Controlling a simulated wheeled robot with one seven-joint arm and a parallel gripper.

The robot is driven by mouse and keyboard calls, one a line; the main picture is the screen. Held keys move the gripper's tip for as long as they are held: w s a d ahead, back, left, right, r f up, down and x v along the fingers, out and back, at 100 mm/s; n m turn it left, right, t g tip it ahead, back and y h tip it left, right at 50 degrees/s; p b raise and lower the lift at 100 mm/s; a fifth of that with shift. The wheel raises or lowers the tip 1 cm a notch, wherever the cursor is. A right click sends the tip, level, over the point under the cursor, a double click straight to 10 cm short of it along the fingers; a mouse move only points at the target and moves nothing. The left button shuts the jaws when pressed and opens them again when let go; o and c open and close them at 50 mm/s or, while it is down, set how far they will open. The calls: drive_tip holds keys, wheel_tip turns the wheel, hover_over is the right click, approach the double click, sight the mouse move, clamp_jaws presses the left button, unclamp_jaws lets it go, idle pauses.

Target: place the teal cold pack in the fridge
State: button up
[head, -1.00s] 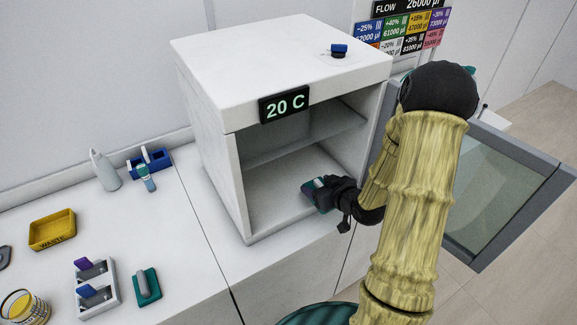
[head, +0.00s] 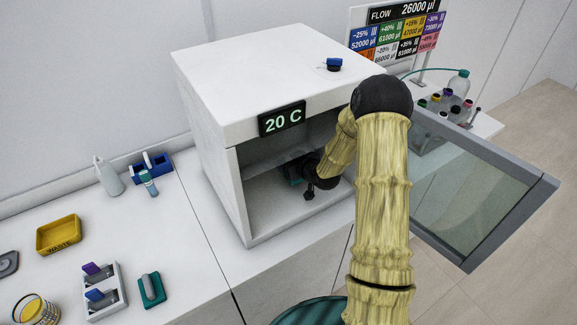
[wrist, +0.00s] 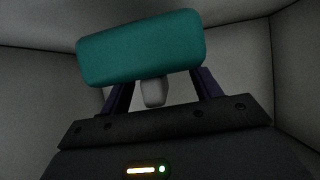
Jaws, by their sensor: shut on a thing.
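The fridge is a white box (head: 215,85) with a "20 C" display (head: 282,119), an open front and an inner shelf. Its glass door (head: 470,190) stands wide open to the right. My gripper (head: 300,171) is inside the fridge's lower compartment, below the shelf. In the wrist view my gripper (wrist: 160,92) is shut on the pale grip of the teal cold pack (wrist: 140,48), which sits across the front of the fingers. In the head view only a small teal bit of the pack shows; whether it touches the floor is hidden.
A similar teal block with a grey handle (head: 151,290) lies on the counter, beside a white holder (head: 104,305). A yellow waste tray (head: 59,236), a bottle (head: 109,177) and a blue rack (head: 150,163) stand left. A blue-capped item (head: 334,64) is on the fridge top.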

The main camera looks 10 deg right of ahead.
drive_tip(key=shift+w+r, duration=0.1)
drive_tip(key=shift+w, duration=0.05)
drive_tip(key=shift+w+a+f+p, duration=0.1)
drive_tip(key=shift+w+f+p, duration=0.1)
drive_tip(key=shift+f+p, duration=0.45)
drive_tip(key=shift+w+a+f+p, duration=0.15)
drive_tip(key=shift+f+p, duration=0.2)
drive_tip(key=shift+f, duration=0.8)
drive_tip(key=shift+d+f, duration=0.1)
drive_tip(key=o, duration=1.1)
